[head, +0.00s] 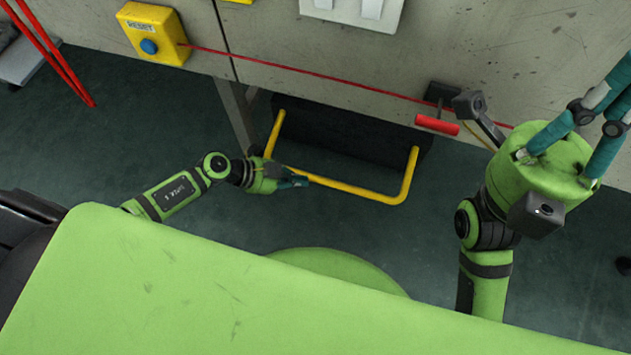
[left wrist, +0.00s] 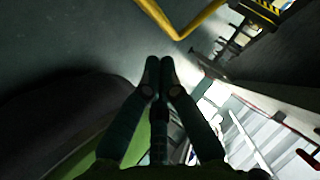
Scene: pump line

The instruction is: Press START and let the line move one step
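No button marked START shows in either view. A yellow box marked RESET (head: 152,34) with a blue button (head: 149,46) is fixed to the machine front at the upper left of the head view. My left gripper (head: 301,182) is low in front of the machine, overlapping the yellow bar in the head view. In the left wrist view its fingers (left wrist: 159,62) are together with nothing between them. My right gripper (head: 597,122) is raised at the right of the head view.
A yellow bar (head: 350,189) juts out below the machine front (head: 290,45). A red cord (head: 300,70) runs along the front, near a red handle (head: 437,125). A white panel (head: 345,12) is cut by the top edge. Dark green floor (head: 110,140) is clear at the left.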

